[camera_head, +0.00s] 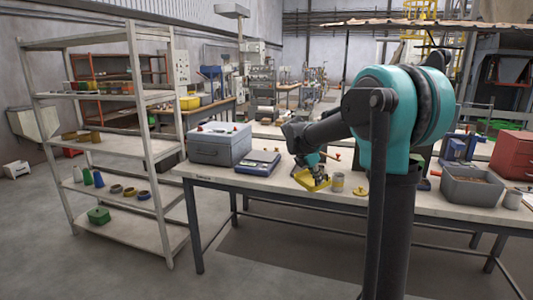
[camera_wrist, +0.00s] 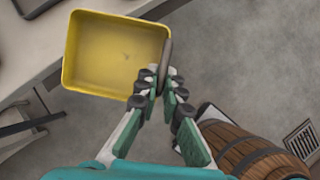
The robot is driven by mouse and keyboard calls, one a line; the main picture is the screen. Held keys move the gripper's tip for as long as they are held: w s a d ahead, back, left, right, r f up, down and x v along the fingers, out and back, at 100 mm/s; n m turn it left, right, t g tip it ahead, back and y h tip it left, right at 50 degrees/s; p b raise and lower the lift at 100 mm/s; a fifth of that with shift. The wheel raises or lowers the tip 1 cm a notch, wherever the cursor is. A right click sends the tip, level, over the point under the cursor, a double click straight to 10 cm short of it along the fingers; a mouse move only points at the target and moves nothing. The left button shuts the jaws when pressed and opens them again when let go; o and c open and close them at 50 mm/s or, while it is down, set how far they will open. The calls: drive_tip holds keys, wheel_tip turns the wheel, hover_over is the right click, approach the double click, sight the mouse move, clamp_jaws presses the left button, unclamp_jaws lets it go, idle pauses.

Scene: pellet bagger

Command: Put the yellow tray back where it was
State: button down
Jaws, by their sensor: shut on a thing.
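The yellow tray (camera_head: 312,183) is at the front edge of the workbench in the head view, partly covered by my gripper (camera_head: 318,172). In the wrist view the tray (camera_wrist: 108,58) is empty, with its open side facing the camera. My gripper (camera_wrist: 165,82) is shut on the tray's right wall, near its lower right corner. Floor shows around much of the tray there, and the bench edge passes behind its left side. I cannot tell whether the tray touches the bench.
The workbench (camera_head: 268,186) holds a grey toolbox (camera_head: 219,146) and a blue-grey case (camera_head: 256,163) left of the tray. A grey can (camera_head: 337,182) and a yellow round piece (camera_head: 360,191) stand close right. A grey bin (camera_head: 472,187) is farther right. A wooden barrel (camera_wrist: 240,148) shows below my gripper.

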drive_tip(key=shift+w+d+f, duration=0.2)
drive_tip(key=shift+w+f, duration=0.1)
drive_tip(key=shift+f, duration=0.2)
wheel_tip(320, 180, down, 23)
drive_tip(key=s+m+g, duration=0.2)
drive_tip(key=m+g, duration=0.4)
drive_tip(key=m, duration=0.6)
drive_tip(key=shift+a+f+g, duration=0.15)
drive_tip(key=shift+a+g, duration=0.15)
drive_tip(key=shift+a, duration=0.1)
